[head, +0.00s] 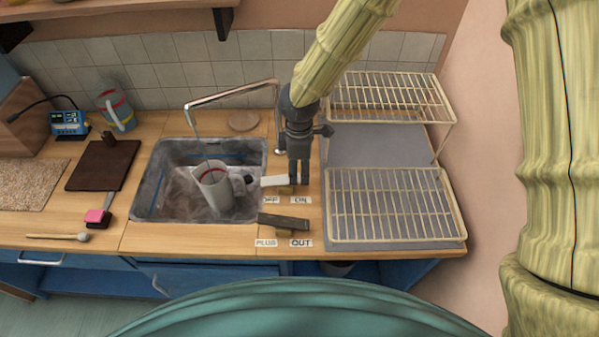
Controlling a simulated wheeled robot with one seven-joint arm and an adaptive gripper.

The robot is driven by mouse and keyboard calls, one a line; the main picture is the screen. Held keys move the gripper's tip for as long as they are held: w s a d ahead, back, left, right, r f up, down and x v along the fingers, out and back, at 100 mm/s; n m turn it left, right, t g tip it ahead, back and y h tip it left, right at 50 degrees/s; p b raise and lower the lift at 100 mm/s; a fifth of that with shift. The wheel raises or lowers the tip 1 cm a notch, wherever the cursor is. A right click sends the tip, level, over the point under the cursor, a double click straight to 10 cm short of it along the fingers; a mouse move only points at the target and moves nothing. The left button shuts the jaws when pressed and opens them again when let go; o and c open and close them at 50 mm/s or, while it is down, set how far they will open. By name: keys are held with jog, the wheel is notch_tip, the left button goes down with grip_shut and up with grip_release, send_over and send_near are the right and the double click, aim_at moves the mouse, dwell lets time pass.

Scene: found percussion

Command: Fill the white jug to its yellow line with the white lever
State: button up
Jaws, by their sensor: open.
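The white jug (214,188) stands in the sink, tilted in the picture, with its handle towards the right. A red band or line shows near its top; I cannot make out a yellow line or the water level inside. The white lever (274,181) lies beside the sink's right edge, above the OFF and ON labels, and points left. My gripper (299,181) points down at the lever's right end with its fingers open. I cannot tell whether the fingers touch the lever. The tap (230,92) arches over the back of the sink.
A dark lever (284,221) sits by the PLUG and OUT labels. A wire dish rack (392,205) stands on the right. A dark board (103,165), a pink sponge (97,217) and a striped jug (117,110) are on the left counter.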

aim_at(299, 177)
jog(key=shift+f+p, duration=0.3)
jog(key=shift+f, duration=1.4)
